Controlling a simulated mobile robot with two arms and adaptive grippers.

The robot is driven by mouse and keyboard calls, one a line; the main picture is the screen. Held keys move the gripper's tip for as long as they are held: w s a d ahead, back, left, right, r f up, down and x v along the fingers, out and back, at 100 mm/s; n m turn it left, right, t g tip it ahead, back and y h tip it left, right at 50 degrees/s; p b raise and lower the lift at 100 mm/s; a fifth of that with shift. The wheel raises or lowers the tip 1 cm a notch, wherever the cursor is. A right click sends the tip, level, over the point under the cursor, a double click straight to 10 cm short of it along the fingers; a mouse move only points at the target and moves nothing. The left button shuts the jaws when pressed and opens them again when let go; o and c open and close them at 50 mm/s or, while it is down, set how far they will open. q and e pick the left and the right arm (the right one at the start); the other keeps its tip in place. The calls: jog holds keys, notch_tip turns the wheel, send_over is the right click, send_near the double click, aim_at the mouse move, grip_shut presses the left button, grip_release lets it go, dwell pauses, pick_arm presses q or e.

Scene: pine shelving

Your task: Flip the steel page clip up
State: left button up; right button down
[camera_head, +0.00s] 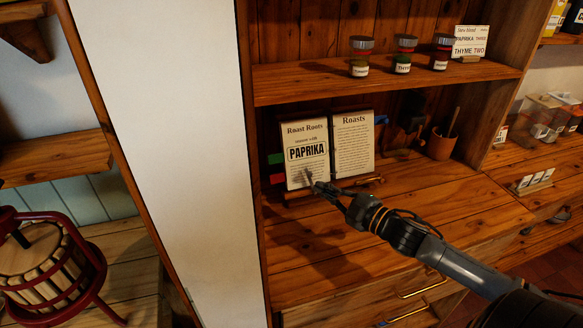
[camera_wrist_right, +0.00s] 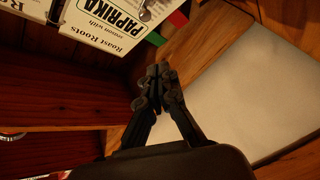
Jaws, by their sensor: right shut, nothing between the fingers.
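An open recipe book (camera_head: 352,155) leans upright on a wooden stand (camera_head: 372,185) on the counter. Its left page (camera_head: 304,130) reads "Roast Roots" and "PAPRIKA". A small grey metal piece, apparently the steel page clip (camera_head: 308,175), shows low on that page. It also shows in the right wrist view (camera_wrist_right: 145,13), at the top edge and partly cut off, so its exact pose is unclear. My right gripper (camera_head: 318,186) is shut and empty, just in front of the lower left page by the clip. In the wrist view its fingertips (camera_wrist_right: 160,74) appear apart from the page. My left gripper is not in view.
Green and red tabs (camera_head: 276,168) stick out left of the book. A mortar-like pot (camera_head: 440,146) stands to the right. Several spice jars (camera_head: 403,55) and a sign (camera_head: 470,41) stand on the shelf above. The counter front (camera_head: 300,240) is clear. A white wall panel (camera_head: 170,120) bounds the left.

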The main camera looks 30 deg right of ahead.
jog(key=p, duration=0.4)
send_over(312, 183)
jog(key=s+a, duration=0.2)
jog(key=f, duration=0.2)
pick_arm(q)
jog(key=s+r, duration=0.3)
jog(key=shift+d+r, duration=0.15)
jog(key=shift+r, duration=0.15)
pick_arm(e)
jog(key=shift+s+a, duration=0.1)
jog(key=shift+a, duration=0.15)
